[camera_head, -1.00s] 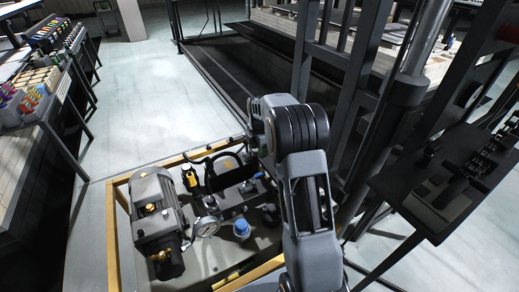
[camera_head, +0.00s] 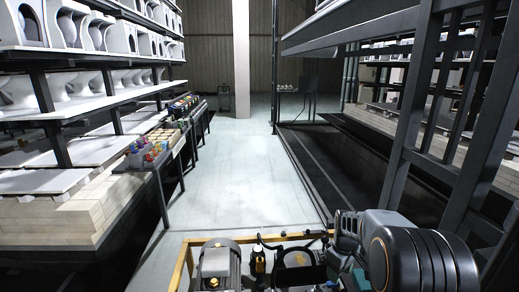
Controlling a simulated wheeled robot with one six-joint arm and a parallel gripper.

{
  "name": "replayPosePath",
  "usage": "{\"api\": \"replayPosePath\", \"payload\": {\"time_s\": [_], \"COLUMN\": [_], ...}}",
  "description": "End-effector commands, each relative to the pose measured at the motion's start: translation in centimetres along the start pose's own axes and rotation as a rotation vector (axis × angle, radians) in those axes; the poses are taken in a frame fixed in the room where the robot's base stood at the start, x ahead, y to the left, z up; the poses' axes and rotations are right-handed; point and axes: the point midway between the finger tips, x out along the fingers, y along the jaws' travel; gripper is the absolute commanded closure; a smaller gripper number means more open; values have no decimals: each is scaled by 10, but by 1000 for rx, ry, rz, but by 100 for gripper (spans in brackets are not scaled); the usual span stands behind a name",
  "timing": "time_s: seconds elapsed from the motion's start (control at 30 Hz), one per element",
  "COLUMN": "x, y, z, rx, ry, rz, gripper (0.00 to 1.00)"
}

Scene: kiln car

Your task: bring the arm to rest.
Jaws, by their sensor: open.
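My arm shows at the lower right of the head view, with its dark grey joint in front of the steel frame. It is folded close over a yellow-edged pump unit (camera_head: 215,262). My gripper is not in the picture, so its jaws cannot be seen. Nothing held by the arm is visible.
Kiln car shelves (camera_head: 80,85) with white ceramic ware stand at the left. A narrow table (camera_head: 160,168) with colourful items stands beside them. A dark steel frame (camera_head: 430,120) rises at the right above a dark floor strip (camera_head: 345,165). The pale floor (camera_head: 235,160) between is clear.

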Motion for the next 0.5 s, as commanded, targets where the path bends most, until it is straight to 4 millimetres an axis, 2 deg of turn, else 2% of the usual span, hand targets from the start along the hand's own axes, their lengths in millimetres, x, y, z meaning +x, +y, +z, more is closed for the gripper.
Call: {"api": "replayPosePath", "payload": {"time_s": [0.03, 0.2, 0.33, 0.5], "x": [-38, -108, -148, -187], "y": [-23, -91, -131, -165], "z": [12, 54, 82, 106], "rx": [127, 499, 632, 630], "ry": [16, 83, 151, 237], "rz": [14, 44, 60, 82], "gripper": [48, 48, 48, 48]}}
